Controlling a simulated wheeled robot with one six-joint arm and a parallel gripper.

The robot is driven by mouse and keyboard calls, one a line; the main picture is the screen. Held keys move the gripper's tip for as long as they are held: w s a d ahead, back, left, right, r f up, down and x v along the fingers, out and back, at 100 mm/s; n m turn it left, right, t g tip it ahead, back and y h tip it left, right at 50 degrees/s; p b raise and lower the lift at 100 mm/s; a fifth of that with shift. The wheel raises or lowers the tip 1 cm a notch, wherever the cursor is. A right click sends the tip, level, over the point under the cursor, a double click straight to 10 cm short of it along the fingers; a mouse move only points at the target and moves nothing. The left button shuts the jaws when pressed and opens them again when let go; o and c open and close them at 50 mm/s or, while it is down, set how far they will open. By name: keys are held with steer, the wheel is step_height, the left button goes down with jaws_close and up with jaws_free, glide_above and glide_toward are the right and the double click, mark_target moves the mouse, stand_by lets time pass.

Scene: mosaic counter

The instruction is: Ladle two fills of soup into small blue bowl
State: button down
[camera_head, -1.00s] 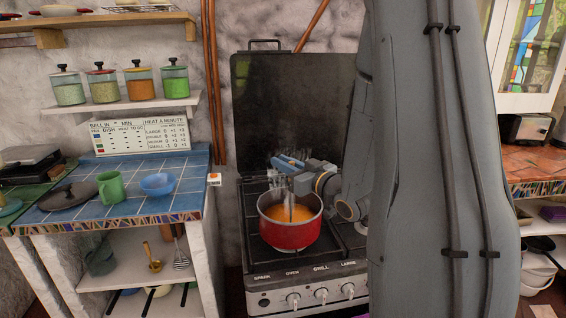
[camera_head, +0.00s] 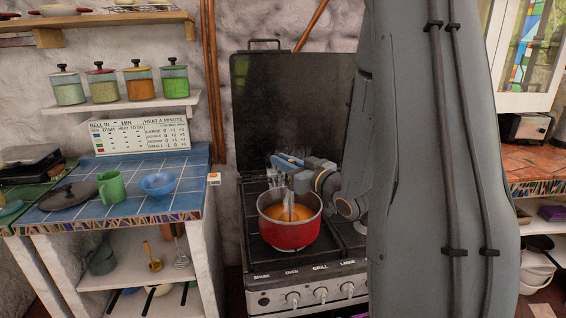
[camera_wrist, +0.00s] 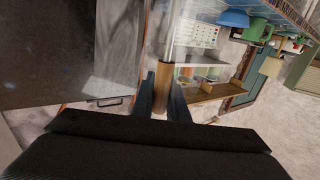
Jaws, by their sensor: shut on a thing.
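The small blue bowl (camera_head: 158,184) stands upright on the blue-tiled counter, right of a green mug; it also shows at the top of the wrist view (camera_wrist: 233,18). The red pot (camera_head: 289,235) of orange soup (camera_head: 283,215) sits on the stove. My gripper (camera_head: 291,170) is above the pot, shut on the ladle. The ladle's tan grip (camera_wrist: 163,78) shows between the fingers in the wrist view. Its thin shaft runs down into the pot in the head view. The ladle's cup is hidden, so I cannot tell whether it holds soup.
The green mug (camera_head: 111,187) and a dark lid (camera_head: 68,196) share the counter with the bowl. A small white box (camera_head: 214,179) is at the counter's right edge. The stove's raised dark back panel (camera_head: 290,105) stands behind the pot. Lidded jars (camera_head: 137,82) stand on a shelf above.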

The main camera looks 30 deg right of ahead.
step_height(320, 180, up, 11)
steer(key=p, duration=0.8)
steer(key=shift+r, duration=0.2)
steer(key=shift+w, duration=0.1)
stand_by(0.5)
steer(key=w+a+n+g+y, duration=0.1)
steer(key=w+a+n+y, duration=0.15)
steer(key=w+a, duration=0.55)
steer(key=w+a+n+g+y, duration=0.1)
steer(key=w+a+y, duration=0.25)
steer(key=w, duration=0.85)
steer(key=w+a+n+g+y, duration=0.1)
steer(key=w+a, duration=0.5)
steer(key=a, duration=0.4)
steer(key=w+a+n+g+y+b, duration=0.1)
steer(key=w+a, duration=0.6)
steer(key=a, duration=0.3)
steer(key=shift+w+f, duration=0.2)
steer(key=shift+w, duration=0.1)
steer(key=shift+a+n, duration=0.1)
steer(key=shift+n, duration=0.15)
